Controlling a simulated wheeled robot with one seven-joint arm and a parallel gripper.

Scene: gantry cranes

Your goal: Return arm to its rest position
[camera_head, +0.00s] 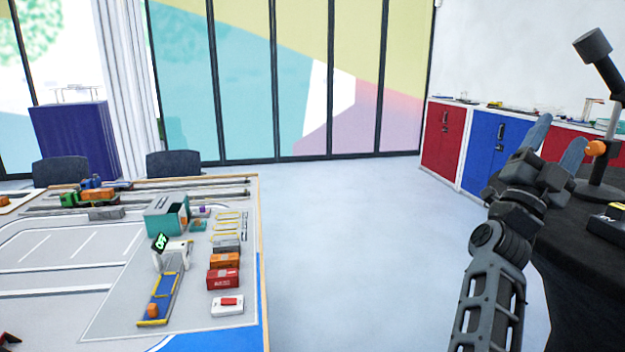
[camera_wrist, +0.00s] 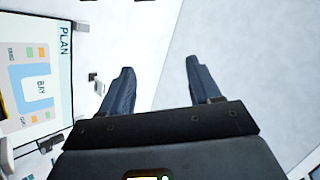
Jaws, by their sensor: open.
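My gripper (camera_head: 556,142) is raised at the right of the head view, above and in front of a dark round-edged table. Its two blue-grey fingers are apart with nothing between them. In the wrist view the gripper (camera_wrist: 160,88) also shows open and empty, with pale wall and floor-like surfaces beyond it. My arm rises from the lower right of the head view, clear of the model table at the left.
The model table (camera_head: 60,282) at left bears small containers, a teal box (camera_head: 166,217) and a blue ramp (camera_head: 162,290). A dark table (camera_head: 580,250) stands close at right. Red (camera_head: 443,138) and blue (camera_head: 487,150) cabinets line the back. The middle floor is clear. A plan board (camera_wrist: 35,75) shows in the wrist view.

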